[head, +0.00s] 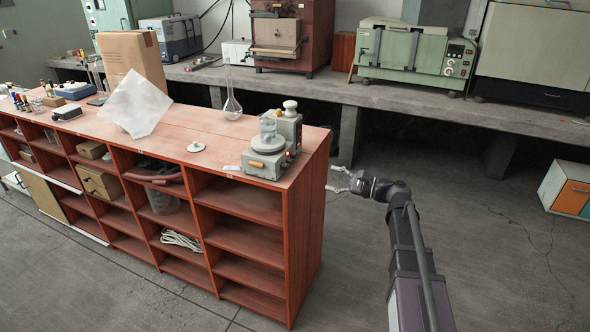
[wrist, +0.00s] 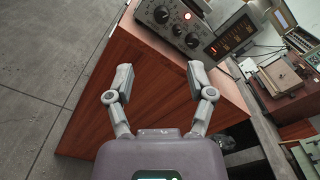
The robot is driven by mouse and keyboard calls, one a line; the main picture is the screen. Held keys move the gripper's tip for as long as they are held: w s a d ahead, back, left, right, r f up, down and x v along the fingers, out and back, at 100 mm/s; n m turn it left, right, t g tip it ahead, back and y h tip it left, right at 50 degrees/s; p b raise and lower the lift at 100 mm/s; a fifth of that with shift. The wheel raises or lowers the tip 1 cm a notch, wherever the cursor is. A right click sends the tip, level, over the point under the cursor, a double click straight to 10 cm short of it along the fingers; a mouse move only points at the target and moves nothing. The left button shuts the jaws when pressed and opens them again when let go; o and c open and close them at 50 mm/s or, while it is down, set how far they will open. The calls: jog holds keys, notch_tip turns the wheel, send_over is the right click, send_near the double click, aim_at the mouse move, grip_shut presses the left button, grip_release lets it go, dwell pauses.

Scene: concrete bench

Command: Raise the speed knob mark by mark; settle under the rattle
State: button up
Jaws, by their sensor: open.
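A grey-green instrument (head: 264,165) with a round pale top plate stands at the right end of the red-brown bench in the head view. I cannot tell which one is the speed knob, and marks are too small to read. My gripper (head: 329,179) is off the bench's right end, apart from it; in the wrist view its fingers (wrist: 160,76) are spread and empty.
The bench top (head: 215,133) carries a flask (head: 232,106), a white sheet (head: 134,104) and a cardboard box (head: 131,57). A dark panel with orange lit bars (wrist: 232,37) is beside the knobs. Open floor (head: 470,220) lies right of the bench.

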aim_at(287, 168)
jog(key=shift+a, duration=0.1)
jog(key=shift+x, duration=6.8)
jog(key=shift+s, duration=0.1)
grip_shut()
